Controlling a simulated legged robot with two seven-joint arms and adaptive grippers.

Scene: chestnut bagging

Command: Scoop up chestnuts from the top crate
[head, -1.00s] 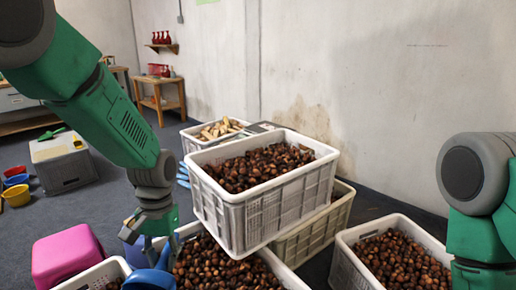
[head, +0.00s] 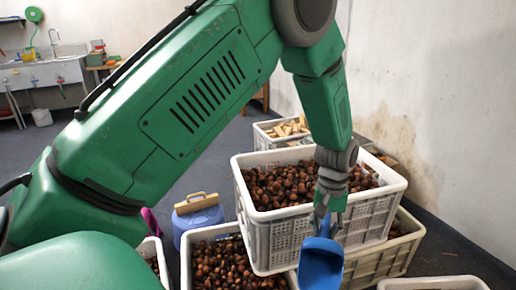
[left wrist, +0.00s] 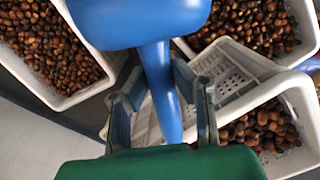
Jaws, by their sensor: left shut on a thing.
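The white top crate (head: 276,245) is full of brown chestnuts (head: 278,186) and is stacked on other crates in the middle of the head view. My left gripper (head: 328,222) is shut on the blue scoop (head: 320,266) by its handle, at the near wall of the top crate. The scoop hangs below the fingers, outside the chestnut heap in this view. In the left wrist view, the handle (left wrist: 160,92) runs between the two fingers, and the scoop head is cut off at the top edge. I cannot see whether the scoop holds anything. My right gripper is out of view.
Beneath the top crate are a pale green crate (head: 384,262) and a white crate of chestnuts (head: 196,238). Another white crate (head: 432,284) shows at the lower right. A blue container with a tan handle (head: 198,216) stands left. The wall is behind on the right.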

